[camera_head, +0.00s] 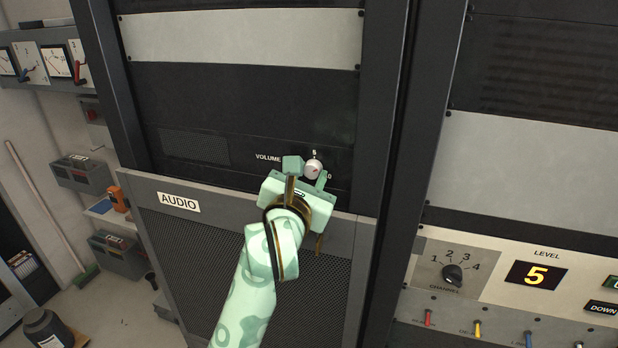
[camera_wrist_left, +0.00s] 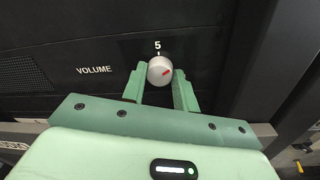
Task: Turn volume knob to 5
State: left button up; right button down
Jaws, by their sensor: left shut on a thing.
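The volume knob (camera_head: 312,169) is a small round white-grey knob on the black AUDIO rack panel, right of the word VOLUME. A "5" is printed directly above it, and a "0" shows to its lower right in the head view. The fingers hide part of the scale. My right gripper is not in view.
The mesh AUDIO door (camera_head: 180,203) lies below the knob panel. A dark rack post stands to the right, then a panel with a CHANNEL knob (camera_head: 452,275), a yellow LEVEL display (camera_head: 535,275) reading 5, and several coloured switches. Shelves with bins are at the left.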

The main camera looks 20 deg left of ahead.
pick_arm(q)
jog(key=shift+f+n+b, duration=0.15)
jog(key=shift+n+b, duration=0.7)
jog(key=shift+n, duration=0.15)
jog(key=n+b, duration=0.6)
jog(key=n, duration=0.1)
jog(key=shift+g+h+b, duration=0.3)
jog(key=shift+b, duration=0.1)
jog(key=shift+a+n+b, duration=0.1)
jog(key=shift+n+b, duration=0.65)
jog(key=shift+n, duration=0.25)
jog(key=o, duration=1)
jog(key=shift+c, duration=0.2)
jog(key=shift+w, duration=0.15)
